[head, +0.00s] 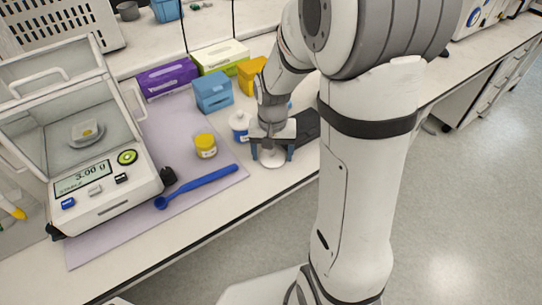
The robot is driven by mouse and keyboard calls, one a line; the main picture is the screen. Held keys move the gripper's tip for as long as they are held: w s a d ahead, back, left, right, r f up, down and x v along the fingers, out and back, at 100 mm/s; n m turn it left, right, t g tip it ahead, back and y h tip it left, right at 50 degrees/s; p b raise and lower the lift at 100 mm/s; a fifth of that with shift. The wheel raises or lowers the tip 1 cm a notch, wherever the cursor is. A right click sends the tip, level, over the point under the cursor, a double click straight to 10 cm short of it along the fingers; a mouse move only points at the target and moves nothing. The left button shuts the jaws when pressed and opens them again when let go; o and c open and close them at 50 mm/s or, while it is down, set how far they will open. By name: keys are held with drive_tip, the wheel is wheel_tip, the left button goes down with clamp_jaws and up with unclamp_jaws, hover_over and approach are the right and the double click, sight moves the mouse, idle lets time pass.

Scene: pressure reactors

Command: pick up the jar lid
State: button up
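A white, round, flat piece (271,160), which looks like a jar lid, lies on the bench right of the mauve mat. My gripper (272,154) points down over it, with its two blue-grey fingers apart on the left and right of the piece. I cannot tell whether the fingers touch it. A small jar with a yellow top (205,146) stands on the mat to the left. A white jar with a blue label (240,124) stands just behind and left of my gripper, partly hidden by it.
A balance (108,190) reading 3.00 g, with a small dish (87,131) inside, stands at left. A blue scoop (200,185) lies on the mauve mat (110,240). Blue (213,92), purple (168,77) and green (220,57) boxes stand behind. A dark object (308,124) sits right of my gripper.

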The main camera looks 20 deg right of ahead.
drive_tip(key=c, duration=0.7)
drive_tip(key=shift+o, duration=0.2)
